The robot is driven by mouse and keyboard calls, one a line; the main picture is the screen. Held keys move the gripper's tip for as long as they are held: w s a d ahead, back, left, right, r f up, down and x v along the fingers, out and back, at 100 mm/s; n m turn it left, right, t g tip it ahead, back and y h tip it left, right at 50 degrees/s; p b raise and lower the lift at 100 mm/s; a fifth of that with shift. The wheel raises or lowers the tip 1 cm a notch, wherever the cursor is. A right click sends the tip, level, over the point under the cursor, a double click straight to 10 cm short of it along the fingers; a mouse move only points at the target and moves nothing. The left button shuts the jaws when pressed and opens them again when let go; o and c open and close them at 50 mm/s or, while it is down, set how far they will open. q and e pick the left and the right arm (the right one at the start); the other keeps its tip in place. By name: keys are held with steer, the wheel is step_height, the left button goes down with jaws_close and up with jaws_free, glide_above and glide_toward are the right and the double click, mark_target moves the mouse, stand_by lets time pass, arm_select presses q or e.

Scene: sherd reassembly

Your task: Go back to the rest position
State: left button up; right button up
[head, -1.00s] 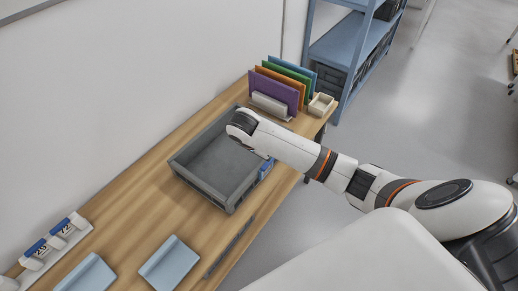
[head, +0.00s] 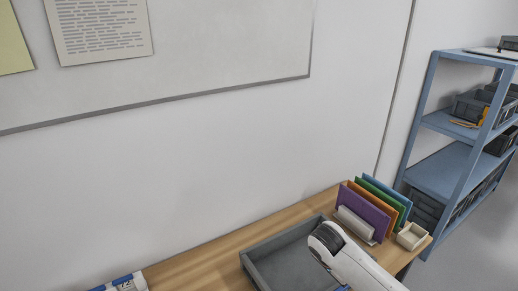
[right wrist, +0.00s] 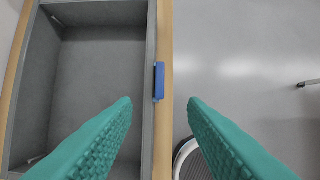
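My right gripper (right wrist: 160,104) shows in the right wrist view as two teal textured fingers, spread wide apart with nothing between their tips. It is above the table's front edge, with the grey tray (right wrist: 151,40) below and to the left and the floor to the right. In the head view my right arm comes in at the bottom right, over the grey tray (head: 254,275); its fingers are hidden there. My left gripper is in neither view.
The wooden table (head: 205,262) runs along the wall. Colored folders in a rack (head: 365,208) and a small cream box (head: 411,236) stand at its far end. A blue shelf (head: 445,170) is beyond.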

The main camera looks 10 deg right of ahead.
steer(key=s+a+f+n+y, duration=0.3)
steer(key=s+a+f+n, duration=0.2)
steer(key=s+a+n, duration=0.45)
steer(key=s+d+r+n+t+y, duration=0.1)
steer(key=s+n, duration=0.2)
steer(key=s, duration=0.5)
steer(key=s+d+r+n+t, duration=0.1)
steer(key=s+r+n, duration=0.15)
steer(key=s, duration=0.55)
step_height(320, 180, down, 27)
steer(key=g+b, duration=0.1)
steer(key=b, duration=0.1)
steer(key=s+d+f+g+b, duration=0.1)
steer(key=s+d+f+b, duration=0.1)
steer(key=s+f, duration=1.5)
step_height(320, 180, down, 3)
steer(key=shift+d+f+n+g, duration=0.1)
steer(key=shift+d+n+g, duration=0.25)
steer(key=shift+d, duration=0.2)
